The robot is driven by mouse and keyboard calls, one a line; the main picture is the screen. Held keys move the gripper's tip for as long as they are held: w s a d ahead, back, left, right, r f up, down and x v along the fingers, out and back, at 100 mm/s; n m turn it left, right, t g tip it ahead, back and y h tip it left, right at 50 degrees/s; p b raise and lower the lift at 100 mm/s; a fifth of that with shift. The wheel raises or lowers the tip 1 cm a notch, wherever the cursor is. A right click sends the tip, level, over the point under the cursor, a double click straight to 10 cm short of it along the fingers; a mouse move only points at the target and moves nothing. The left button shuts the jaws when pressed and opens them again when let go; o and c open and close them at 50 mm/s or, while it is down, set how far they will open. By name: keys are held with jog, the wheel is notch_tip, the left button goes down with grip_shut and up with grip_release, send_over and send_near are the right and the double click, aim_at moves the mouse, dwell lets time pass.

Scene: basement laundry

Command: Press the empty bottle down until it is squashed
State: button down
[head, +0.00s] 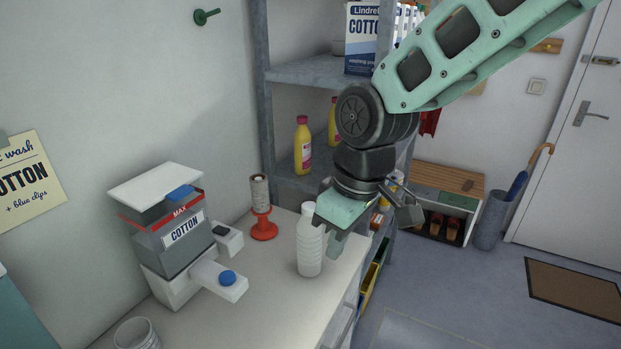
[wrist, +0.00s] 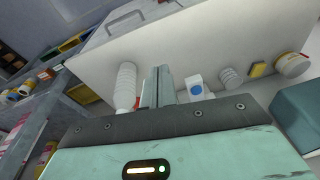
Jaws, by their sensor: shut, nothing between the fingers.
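The empty bottle (head: 309,247) is white and ribbed and stands upright near the right edge of the white counter (head: 272,285). It looks unsquashed, at full height. My gripper (head: 334,250) is shut and empty, with its fingers pointing down just right of the bottle. In the wrist view the shut fingers (wrist: 159,86) are side by side, and the bottle (wrist: 126,85) is close to their left. I cannot tell whether they touch it.
A detergent dispenser (head: 181,228) stands on the counter to the left, with a red stand (head: 263,226) behind. A metal shelf (head: 310,180) with yellow bottles (head: 302,146) is at the back. Floor right of the counter is open, with a doormat (head: 573,290).

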jog(key=n+t+p, duration=0.1)
jog(key=n+p, duration=0.1)
jog(key=p, duration=0.5)
send_near(310, 206)
jog(key=shift+d+r+b, duration=0.2)
jog(key=shift+d+b, duration=0.1)
jog(key=shift+b, duration=0.05)
jog(key=shift+f, duration=0.15)
jog(key=shift+a+b+x, duration=0.1)
jog(key=shift+b+x, duration=1)
jog(key=shift+x, duration=0.6)
jog(key=shift+a+b+x, duration=0.15)
jog(key=shift+b+x, duration=0.95)
jog(key=shift+x, duration=0.55)
